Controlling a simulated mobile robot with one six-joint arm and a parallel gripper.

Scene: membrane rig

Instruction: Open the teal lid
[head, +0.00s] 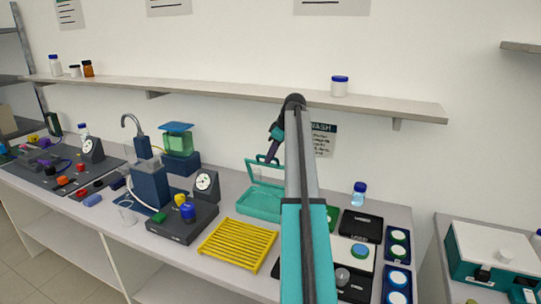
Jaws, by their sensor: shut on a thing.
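A shallow teal box (258,205) sits on the bench in the middle, left of my arm. Its teal lid (251,170) is a frame with a clear middle and stands raised at the back of the box, tilted up. My gripper (266,159) is at the top edge of the lid and is shut on it. My arm reaches across the picture and hides the right part of the lid and the bench behind it. The fingertips are small and their exact grip is hard to make out.
A yellow rack (237,246) lies in front of the box. A dark unit with a gauge (205,186) stands to the left. Black scales (361,226) and jars in blue trays (397,252) are to the right. A wall shelf (220,92) runs above.

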